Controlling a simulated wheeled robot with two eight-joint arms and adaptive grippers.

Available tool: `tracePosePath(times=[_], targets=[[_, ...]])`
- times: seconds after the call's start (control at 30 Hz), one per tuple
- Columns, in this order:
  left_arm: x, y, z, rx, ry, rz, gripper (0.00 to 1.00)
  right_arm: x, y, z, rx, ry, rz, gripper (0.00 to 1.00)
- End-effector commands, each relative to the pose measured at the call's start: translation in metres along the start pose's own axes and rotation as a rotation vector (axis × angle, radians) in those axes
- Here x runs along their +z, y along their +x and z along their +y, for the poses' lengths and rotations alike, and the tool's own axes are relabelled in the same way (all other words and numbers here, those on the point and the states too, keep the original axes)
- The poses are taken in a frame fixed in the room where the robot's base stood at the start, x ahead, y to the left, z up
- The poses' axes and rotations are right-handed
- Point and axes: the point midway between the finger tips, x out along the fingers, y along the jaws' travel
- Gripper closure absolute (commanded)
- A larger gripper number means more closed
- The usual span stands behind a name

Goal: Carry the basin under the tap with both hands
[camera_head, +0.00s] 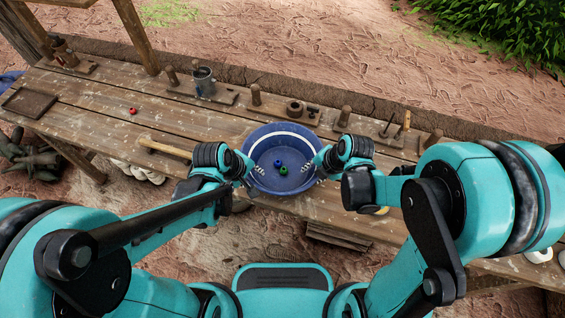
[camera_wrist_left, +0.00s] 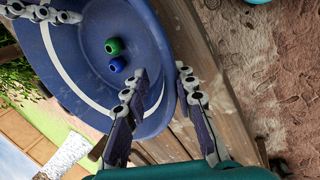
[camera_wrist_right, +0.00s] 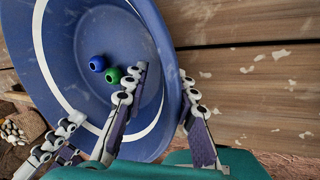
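The blue basin (camera_head: 282,157) with a white band inside stands at the front edge of the wooden table. A small blue piece (camera_head: 278,163) and a green piece (camera_head: 284,171) lie in it. My left gripper (camera_wrist_left: 160,74) is at its left side, one finger inside the rim and one outside. My right gripper (camera_wrist_right: 163,70) straddles the opposite rim the same way. In both wrist views the fingertips are apart, with basin wall showing between them. Contact with the wall is unclear. I see no tap in any view.
Several pegs and small tools line the back edge. Planks left of the basin are partly clear.

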Motion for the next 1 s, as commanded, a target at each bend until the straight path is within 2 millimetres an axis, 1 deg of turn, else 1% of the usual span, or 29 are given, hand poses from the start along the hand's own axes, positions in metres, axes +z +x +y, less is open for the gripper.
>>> tracePosePath(times=[0.13, 0.4, 0.43, 0.47, 0.5, 0.53, 1.0], targets=[[0.0, 0.0052, -0.0002, 0.0, 0.0, 0.0, 0.73, -0.0001, 0.0053, -0.0001, 0.0, 0.0, 0.0, 0.73], [0.0001, 0.0058, -0.0003, 0.0, -0.001, 0.0, 0.73, -0.0001, 0.0058, -0.0003, 0.0, 0.0, 0.0, 0.73], [0.0001, 0.0058, -0.0003, 0.0, -0.001, 0.0, 0.76, -0.0001, 0.0058, -0.0003, 0.0, 0.0, 0.0, 0.76], [0.0001, 0.0058, -0.0003, 0.0, -0.001, 0.0, 0.84, -0.0001, 0.0058, -0.0003, 0.0, 0.0, 0.0, 0.84], [0.0001, 0.0058, -0.0003, 0.0, -0.001, 0.0, 0.95, -0.0001, 0.0058, -0.0003, 0.0, 0.0, 0.0, 0.95], [0.0001, 0.0058, -0.0003, 0.0, -0.001, 0.0, 1.0, -0.0001, 0.0058, -0.0003, 0.0, 0.0, 0.0, 1.0], [-0.0001, 0.0041, 0.0003, 0.0, -0.001, 0.001, 1.0, 0.0002, 0.0041, 0.0003, 0.0, 0.0, -0.001, 1.0]])
